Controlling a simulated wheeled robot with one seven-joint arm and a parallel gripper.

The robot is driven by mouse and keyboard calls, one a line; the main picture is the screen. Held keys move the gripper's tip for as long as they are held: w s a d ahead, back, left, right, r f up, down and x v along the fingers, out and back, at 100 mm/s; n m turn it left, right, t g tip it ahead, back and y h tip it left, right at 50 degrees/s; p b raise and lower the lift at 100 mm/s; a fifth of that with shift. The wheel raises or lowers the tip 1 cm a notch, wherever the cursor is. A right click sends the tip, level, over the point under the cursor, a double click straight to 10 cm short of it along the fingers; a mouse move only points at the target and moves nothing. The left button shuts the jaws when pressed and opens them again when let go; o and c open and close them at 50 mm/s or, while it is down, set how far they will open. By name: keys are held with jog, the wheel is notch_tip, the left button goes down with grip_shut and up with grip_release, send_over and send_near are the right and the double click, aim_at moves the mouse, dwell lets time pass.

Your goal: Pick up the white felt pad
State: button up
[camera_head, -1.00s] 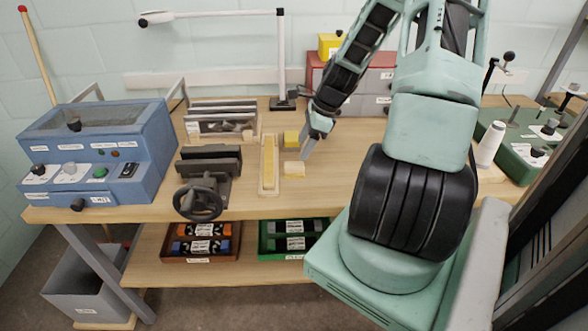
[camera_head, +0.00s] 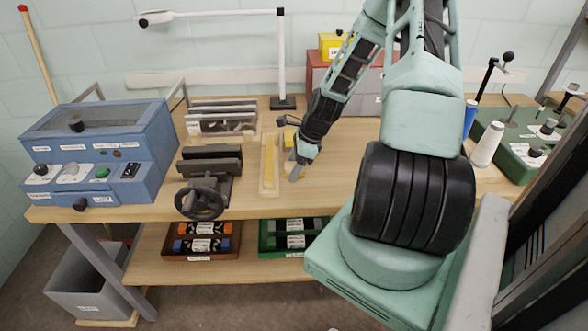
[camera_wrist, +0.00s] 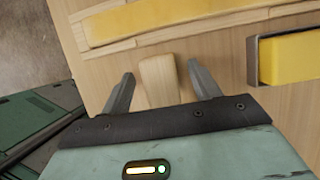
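A small pale cream pad (camera_wrist: 158,82), the only thing here that fits the felt pad, lies flat on the wooden bench in the wrist view. It looks more tan than white. My gripper (camera_wrist: 161,70) is open, with one finger on each side of the pad and a gap visible on both sides. In the head view my gripper (camera_head: 293,173) points down at the bench just right of the long wooden tray, and it hides the pad there.
The wooden tray with a yellow strip (camera_head: 269,166) lies left of my gripper. A yellow block in a metal holder (camera_wrist: 288,58) is close by. A handwheel clamp (camera_head: 200,198) and blue machine (camera_head: 110,150) stand further left. The bench front is clear.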

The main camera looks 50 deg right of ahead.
aim_at(294, 164)
jog(key=c, duration=1.1)
jog(key=shift+r, duration=0.1)
notch_tip(294, 164, up, 10)
jog(key=shift+f+b, duration=0.1)
jog(key=shift+b, duration=0.25)
jog(key=shift+o, duration=1)
